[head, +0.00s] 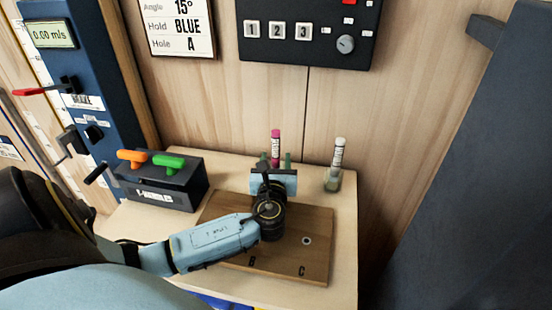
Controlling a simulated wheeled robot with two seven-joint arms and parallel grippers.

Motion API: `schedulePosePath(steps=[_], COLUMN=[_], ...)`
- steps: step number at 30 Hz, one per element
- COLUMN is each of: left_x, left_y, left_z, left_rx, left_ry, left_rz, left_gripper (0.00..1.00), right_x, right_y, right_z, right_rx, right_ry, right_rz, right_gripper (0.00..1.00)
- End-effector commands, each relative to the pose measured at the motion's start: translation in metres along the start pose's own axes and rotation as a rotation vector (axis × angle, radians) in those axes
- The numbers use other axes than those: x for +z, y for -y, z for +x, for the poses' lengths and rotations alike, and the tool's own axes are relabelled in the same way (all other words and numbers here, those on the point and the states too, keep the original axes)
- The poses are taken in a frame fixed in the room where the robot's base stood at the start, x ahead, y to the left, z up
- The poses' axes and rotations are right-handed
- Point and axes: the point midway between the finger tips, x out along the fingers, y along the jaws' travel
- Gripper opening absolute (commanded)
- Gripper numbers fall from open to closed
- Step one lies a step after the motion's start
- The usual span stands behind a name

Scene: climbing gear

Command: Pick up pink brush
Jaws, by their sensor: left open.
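The pink brush (276,145) stands upright near the back edge of the small table, with white lettering on its side. Its lower end is hidden behind my left gripper (275,161). My left gripper is open, its two fingertips pointing toward the back of the table. In the picture one fingertip shows on each side of the brush. I cannot tell whether the fingers touch it. My right gripper is not in view.
A white brush (339,153) stands in a small holder (333,181) to the right. A dark T-nut box (160,187) with orange and green handles is at left. A wooden board (316,258) marked B and C lies under my forearm. A wooden wall rises behind.

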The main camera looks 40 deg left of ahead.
Motion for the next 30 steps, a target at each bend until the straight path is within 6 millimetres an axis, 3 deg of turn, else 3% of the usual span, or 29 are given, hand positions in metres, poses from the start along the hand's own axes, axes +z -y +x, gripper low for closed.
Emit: schedulePosePath(steps=[3,10,20,30], left_x=[0.001,0.001,0.001,0.001], left_y=[-0.001,-0.003,-0.003,-0.003], left_z=[0.012,0.045,0.052,0.051], left_rx=[0.003,0.002,0.000,0.000], left_ry=[0.003,0.002,-0.001,-0.001], left_rz=[0.000,0.000,-0.001,-0.001], left_gripper=[0.47,0.47,0.45,0.01], right_x=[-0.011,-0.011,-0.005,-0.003], right_y=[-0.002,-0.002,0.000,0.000], right_z=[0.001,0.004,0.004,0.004], right_rx=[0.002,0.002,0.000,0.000], right_ry=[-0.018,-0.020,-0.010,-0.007], right_rz=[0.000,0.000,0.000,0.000], right_gripper=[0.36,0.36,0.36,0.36])
